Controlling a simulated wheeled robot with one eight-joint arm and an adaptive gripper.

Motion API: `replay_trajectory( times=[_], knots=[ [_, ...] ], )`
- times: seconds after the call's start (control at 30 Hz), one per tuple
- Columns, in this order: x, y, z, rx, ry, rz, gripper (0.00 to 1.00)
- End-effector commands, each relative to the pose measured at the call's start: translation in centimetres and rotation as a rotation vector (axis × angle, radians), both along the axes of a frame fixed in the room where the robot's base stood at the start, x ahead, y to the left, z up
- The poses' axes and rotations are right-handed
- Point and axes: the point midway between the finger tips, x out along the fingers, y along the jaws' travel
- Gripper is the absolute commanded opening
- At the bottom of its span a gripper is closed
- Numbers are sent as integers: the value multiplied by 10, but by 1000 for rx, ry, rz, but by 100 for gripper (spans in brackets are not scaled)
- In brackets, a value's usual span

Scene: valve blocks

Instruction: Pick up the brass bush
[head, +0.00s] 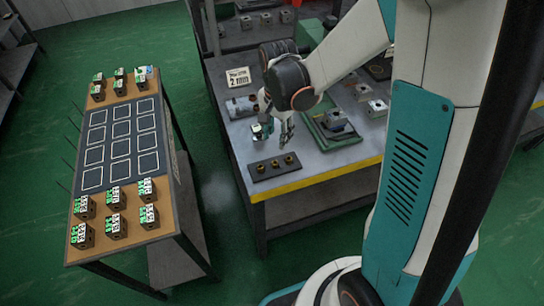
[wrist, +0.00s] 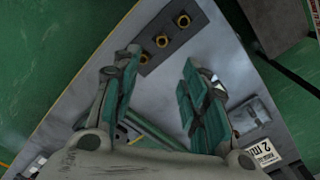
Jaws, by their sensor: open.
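Three brass bushes sit in a row on a dark strip (head: 268,174) near the front left corner of the grey workbench. They are a left bush (head: 260,168), a middle bush (head: 275,164) and a right bush (head: 289,160). They look alike. In the wrist view the same row shows at the top, with bushes (wrist: 182,20), (wrist: 162,41) and (wrist: 143,58) beyond my fingertips; the lowest one is close beside the left finger in the picture. My gripper (wrist: 162,66) is open, its teal-padded fingers apart with nothing between them. It hangs above the bench, behind the strip.
A green tray (head: 345,143) with a grey metal block stands to the right on the bench. A sign (head: 238,77) and a grey fixture (head: 240,107) stand behind. A separate table (head: 128,188) with several valve blocks stands left, across a floor gap.

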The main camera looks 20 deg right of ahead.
Motion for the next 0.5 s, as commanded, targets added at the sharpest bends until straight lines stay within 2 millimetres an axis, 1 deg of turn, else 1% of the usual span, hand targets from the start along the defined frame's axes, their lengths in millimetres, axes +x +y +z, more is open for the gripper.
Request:
replay_trajectory(
  times=[0.03, 0.1, 0.3, 0.4, 0.5],
  knots=[
    [0, 0, -10, 0, 0, 0, 40],
    [0, 0, -24, 0, 0, 1, 40],
    [0, 0, -61, 0, -1, 2, 40],
    [0, 0, -72, 0, -1, 2, 40],
    [0, 0, -77, 0, -1, 2, 40]
  ],
)
